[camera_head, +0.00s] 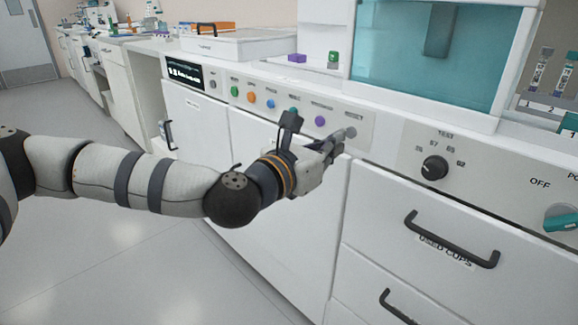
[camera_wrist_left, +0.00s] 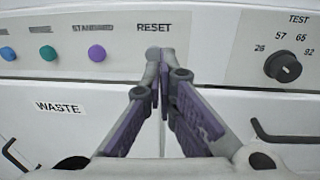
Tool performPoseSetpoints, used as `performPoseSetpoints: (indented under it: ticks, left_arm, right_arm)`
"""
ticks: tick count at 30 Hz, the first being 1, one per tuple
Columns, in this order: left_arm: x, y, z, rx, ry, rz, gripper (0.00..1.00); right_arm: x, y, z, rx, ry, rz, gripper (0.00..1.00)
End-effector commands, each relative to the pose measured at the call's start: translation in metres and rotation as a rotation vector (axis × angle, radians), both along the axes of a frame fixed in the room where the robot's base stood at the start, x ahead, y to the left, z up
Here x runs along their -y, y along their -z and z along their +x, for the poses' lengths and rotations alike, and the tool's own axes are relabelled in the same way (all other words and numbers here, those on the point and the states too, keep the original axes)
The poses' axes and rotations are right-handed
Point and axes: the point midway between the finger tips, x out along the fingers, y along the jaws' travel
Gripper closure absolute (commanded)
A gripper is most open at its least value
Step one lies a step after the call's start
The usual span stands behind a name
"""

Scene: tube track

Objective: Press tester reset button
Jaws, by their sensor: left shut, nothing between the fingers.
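The tester's pale control panel (camera_head: 365,142) carries a row of coloured round buttons. A RESET label (camera_wrist_left: 154,27) stands at the right end of the row in the left wrist view. My left gripper (camera_head: 343,134) is shut and empty, with its fingertips at the panel just under that label; the fingertips also show in the left wrist view (camera_wrist_left: 161,55). The reset button is largely or wholly hidden behind the fingertips. I cannot tell whether they touch it or whether it is pressed in. My right gripper is not in view.
A purple button (camera_head: 320,121) is just left of the fingertips, with a teal one (camera_head: 294,111) beyond. A black dial (camera_head: 434,167) marked TEST is to the right. Drawer handles (camera_head: 450,241) stick out below. A teal-windowed cabinet (camera_head: 430,55) stands above the panel.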

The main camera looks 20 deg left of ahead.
Motion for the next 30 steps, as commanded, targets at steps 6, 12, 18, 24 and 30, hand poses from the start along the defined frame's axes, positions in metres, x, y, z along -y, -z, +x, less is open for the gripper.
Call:
performPoseSetpoints:
  ticks: [6, 12, 18, 24, 30]
  left_arm:
    - [-0.015, -0.002, -0.053, -0.001, 0.0, -0.001, 1.0]
    - [-0.023, -0.003, -0.081, -0.001, -0.001, -0.001, 1.0]
    - [-0.024, -0.004, -0.088, 0.0, 0.0, 0.0, 1.0]
    - [-0.024, -0.004, -0.087, -0.001, 0.001, 0.0, 1.0]
    - [-0.024, -0.003, -0.087, -0.001, 0.001, -0.001, 1.0]
  right_arm:
    - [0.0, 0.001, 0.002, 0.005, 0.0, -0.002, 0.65]
    - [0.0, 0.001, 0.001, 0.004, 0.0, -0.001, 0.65]
    - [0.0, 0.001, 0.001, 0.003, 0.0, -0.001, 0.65]
    - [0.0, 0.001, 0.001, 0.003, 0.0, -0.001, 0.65]
    - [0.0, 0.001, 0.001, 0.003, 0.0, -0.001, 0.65]
